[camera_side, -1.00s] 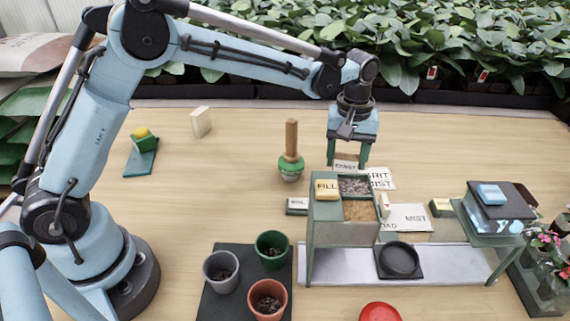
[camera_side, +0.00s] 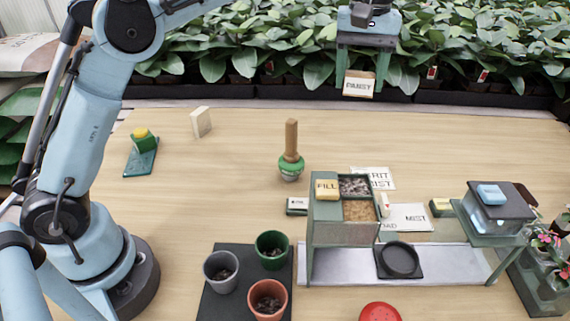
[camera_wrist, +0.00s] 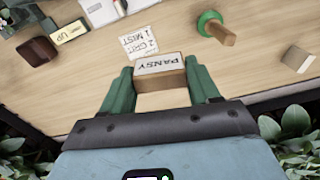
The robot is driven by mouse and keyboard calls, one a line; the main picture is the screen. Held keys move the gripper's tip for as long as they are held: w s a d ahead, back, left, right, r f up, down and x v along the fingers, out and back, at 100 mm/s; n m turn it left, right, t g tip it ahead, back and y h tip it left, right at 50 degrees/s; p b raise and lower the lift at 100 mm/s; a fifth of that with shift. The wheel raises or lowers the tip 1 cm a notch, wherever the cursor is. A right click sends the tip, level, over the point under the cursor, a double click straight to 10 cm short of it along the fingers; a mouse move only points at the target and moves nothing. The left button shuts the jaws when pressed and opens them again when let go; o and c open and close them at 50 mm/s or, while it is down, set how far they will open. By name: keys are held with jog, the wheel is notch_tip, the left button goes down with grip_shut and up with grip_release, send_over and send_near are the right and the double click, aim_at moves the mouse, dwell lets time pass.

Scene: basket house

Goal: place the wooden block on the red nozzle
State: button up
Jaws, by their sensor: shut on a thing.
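My gripper (camera_side: 360,72) is shut on a wooden block (camera_side: 359,84) with a white face lettered PANSY. The block hangs well above the table, in front of the leafy plants in the side view. In the wrist view the block (camera_wrist: 160,66) sits between the two green fingers of my gripper (camera_wrist: 160,80), its lettering upside down. No red nozzle can be made out for sure. A red rounded thing (camera_side: 380,312) shows at the bottom edge of the side view, partly cut off and far from the block.
A green stand with soil bins (camera_side: 342,233) and a black round dish (camera_side: 399,260) are front centre. Several pots stand on a dark mat (camera_side: 215,306). A wooden-handled green tool (camera_side: 291,160) stands upright mid-table. A cream block (camera_side: 201,122) is at the back left. The table's back middle is clear.

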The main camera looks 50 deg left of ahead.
jog(key=shift+r, duration=0.45)
jog(key=s+d+m, duration=0.4)
jog(key=s+d, duration=0.5)
jog(key=d, duration=0.6)
jog(key=m, duration=0.3)
send_over(383, 318)
jog(key=shift+f, duration=9.4)
jog(key=shift+f, duration=0.1)
jog(key=o, duration=1)
